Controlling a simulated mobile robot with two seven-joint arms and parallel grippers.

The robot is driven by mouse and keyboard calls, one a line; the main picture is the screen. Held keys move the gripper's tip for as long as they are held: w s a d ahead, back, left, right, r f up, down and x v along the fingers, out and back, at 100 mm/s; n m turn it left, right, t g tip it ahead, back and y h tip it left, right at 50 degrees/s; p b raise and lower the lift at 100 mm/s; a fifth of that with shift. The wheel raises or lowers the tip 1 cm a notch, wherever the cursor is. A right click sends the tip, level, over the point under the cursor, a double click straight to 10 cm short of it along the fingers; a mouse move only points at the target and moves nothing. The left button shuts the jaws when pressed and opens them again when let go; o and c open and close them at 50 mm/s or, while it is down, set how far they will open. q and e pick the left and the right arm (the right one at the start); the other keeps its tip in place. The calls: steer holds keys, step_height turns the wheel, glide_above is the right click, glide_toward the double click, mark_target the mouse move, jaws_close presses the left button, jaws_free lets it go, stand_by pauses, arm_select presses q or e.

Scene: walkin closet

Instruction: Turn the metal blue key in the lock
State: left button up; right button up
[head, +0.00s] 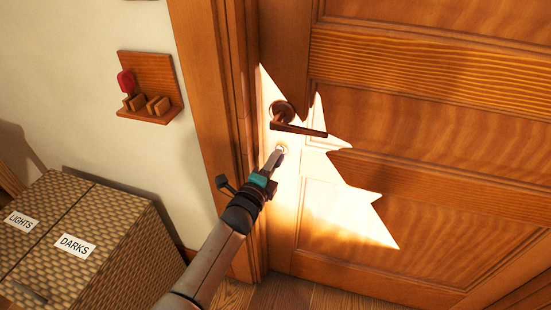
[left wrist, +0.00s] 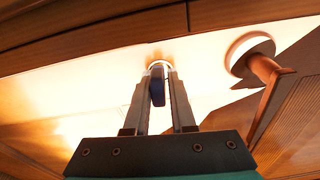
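The brown wooden door (head: 420,140) is closed in its frame, with a dark metal handle (head: 298,120) on it. The round lock (head: 282,149) sits just below the handle. My left gripper (head: 277,158) reaches up to the lock from below. In the left wrist view the blue key (left wrist: 157,88) stands at the lock (left wrist: 159,65), its head between the two fingertips, which are closed in on it. In the head view the fingers hide the key. How far it is turned I cannot tell. My right gripper is not in view.
A wooden wall holder (head: 152,80) with a red-headed item (head: 126,82) is left of the door frame (head: 205,100). A woven laundry hamper (head: 120,225) labelled LIGHTS and DARKS stands at lower left. Bright sunlight falls around the lock.

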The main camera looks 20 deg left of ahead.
arm_select(q)
steer(key=o, duration=0.4)
